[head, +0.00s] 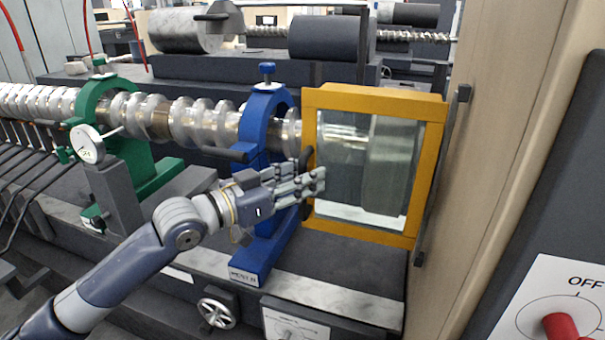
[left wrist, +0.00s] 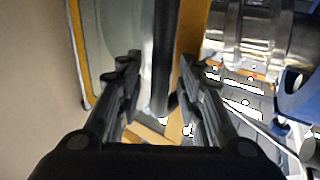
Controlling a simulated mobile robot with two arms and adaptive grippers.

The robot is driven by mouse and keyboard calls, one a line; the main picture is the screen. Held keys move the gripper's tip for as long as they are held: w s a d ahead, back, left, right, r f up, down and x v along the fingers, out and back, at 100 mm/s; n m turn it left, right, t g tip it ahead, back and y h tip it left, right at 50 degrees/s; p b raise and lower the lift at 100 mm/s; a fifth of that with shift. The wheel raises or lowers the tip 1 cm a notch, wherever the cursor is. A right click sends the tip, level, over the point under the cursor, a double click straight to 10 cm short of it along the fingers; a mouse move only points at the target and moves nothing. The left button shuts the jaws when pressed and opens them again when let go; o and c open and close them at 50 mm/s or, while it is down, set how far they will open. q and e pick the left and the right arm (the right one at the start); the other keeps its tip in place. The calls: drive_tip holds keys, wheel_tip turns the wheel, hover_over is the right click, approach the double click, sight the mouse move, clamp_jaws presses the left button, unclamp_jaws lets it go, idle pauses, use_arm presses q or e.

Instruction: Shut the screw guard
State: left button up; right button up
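The screw guard (head: 425,185) is a yellow frame with a clear window, at the right of the screw in the head view. Its yellow frame (left wrist: 190,35) and window also show in the left wrist view. A black upright handle (head: 306,160) sits on the guard's left edge. My left gripper (head: 312,182) is at that handle. In the left wrist view the handle (left wrist: 164,60) stands between the two spread fingers (left wrist: 158,75), which look apart from it. Whether either finger touches it is hard to tell. My right gripper is not in view.
A blue clamp stand (head: 262,115) is close to my left gripper, and a green one (head: 130,150) with a dial gauge stands further left. A tan panel (head: 500,130) is right of the guard. A red OFF knob (head: 560,326) is at the lower right.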

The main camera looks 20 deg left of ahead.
use_arm(q)
clamp_jaws()
drive_tip(key=shift+s+d+p, duration=0.15)
drive_tip(key=shift+s+p, duration=0.15)
drive_tip(key=shift+s, duration=0.35)
unclamp_jaws()
